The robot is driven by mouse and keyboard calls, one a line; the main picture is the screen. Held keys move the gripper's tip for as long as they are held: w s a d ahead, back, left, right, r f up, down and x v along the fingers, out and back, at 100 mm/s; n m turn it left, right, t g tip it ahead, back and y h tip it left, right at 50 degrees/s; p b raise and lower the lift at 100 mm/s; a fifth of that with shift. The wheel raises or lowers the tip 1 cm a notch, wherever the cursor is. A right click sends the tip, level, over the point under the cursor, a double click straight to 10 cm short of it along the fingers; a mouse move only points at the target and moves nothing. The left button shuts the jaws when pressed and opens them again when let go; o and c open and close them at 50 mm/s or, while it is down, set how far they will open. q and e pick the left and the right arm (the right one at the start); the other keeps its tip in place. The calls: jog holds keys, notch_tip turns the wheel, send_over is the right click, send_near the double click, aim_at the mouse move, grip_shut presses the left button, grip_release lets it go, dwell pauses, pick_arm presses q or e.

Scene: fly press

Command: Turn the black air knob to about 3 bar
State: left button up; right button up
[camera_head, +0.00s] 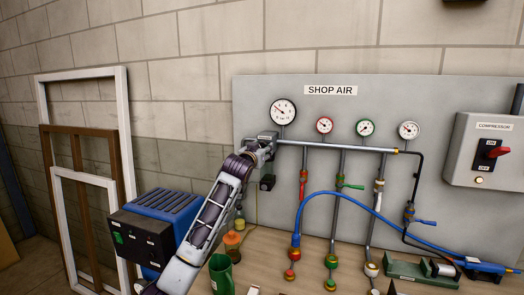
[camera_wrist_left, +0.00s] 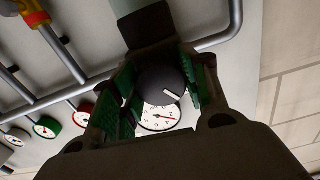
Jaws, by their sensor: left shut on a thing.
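The black air knob (camera_wrist_left: 158,88), with a white pointer mark, sits between the green-padded fingers in the left wrist view. My left gripper (camera_wrist_left: 163,92) is shut on it. In the head view my left gripper (camera_head: 260,150) is at the left end of the grey pipe and hides the knob. The large white gauge (camera_head: 283,111) is just above on the panel. Its dial also shows behind the knob in the wrist view (camera_wrist_left: 160,118), partly covered. Its exact reading is too small to tell. My right gripper is not in view.
The grey SHOP AIR panel (camera_head: 460,90) carries red, green and white-rimmed smaller gauges, drop pipes with valves, and a blue hose (camera_head: 345,195). A compressor switch box (camera_head: 470,140) is at right.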

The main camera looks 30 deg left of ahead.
pick_arm(q)
jog(key=shift+f, duration=0.2)
jog(key=o, duration=1)
jog(key=shift+r, duration=0.15)
jog(key=shift+s, duration=0.15)
jog(key=v, duration=1.1)
jog(key=shift+s, duration=0.35)
